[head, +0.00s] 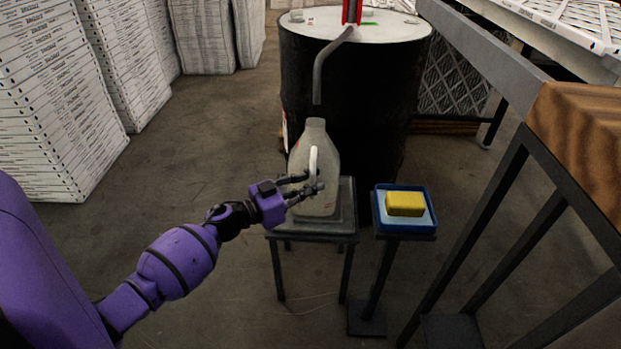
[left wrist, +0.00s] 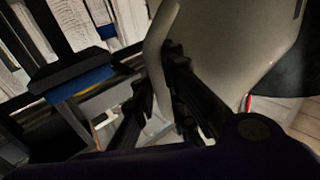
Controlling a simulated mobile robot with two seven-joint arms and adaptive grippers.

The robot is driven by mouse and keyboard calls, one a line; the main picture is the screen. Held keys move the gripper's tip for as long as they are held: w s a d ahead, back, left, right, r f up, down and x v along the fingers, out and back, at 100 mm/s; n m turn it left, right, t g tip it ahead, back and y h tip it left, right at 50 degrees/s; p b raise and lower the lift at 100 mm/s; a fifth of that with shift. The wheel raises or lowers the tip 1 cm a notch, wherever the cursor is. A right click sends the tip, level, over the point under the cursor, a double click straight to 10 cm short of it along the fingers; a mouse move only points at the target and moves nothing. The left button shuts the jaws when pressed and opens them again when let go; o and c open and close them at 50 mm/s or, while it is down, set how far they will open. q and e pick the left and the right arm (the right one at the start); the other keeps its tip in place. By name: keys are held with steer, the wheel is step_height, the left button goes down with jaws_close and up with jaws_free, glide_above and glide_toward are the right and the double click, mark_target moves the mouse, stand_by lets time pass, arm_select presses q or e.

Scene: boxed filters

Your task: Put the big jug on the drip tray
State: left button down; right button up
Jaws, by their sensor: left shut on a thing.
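The big jug (head: 316,170) is a pale, translucent plastic jug with a handle on its near side. It stands upright on or just over the grey drip tray (head: 330,227) on a small dark stand, below the spout of the drum pump. I cannot tell whether its base touches the tray. My left gripper (head: 306,186) reaches in from the left and is shut on the jug's handle. In the left wrist view the jug (left wrist: 225,50) fills the upper right, with the fingers (left wrist: 160,100) against the handle. My right gripper is not in view.
A black drum (head: 345,95) with a red pump and bent spout (head: 328,65) stands behind the jug. A blue tray (head: 430,222) with a yellow sponge (head: 405,204) is on a stand to the right.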

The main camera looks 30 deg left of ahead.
arm_select(q)
steer(key=shift+f, duration=0.35)
steer(key=c, duration=1.8)
jaws_free()
steer(key=shift+o, duration=0.2)
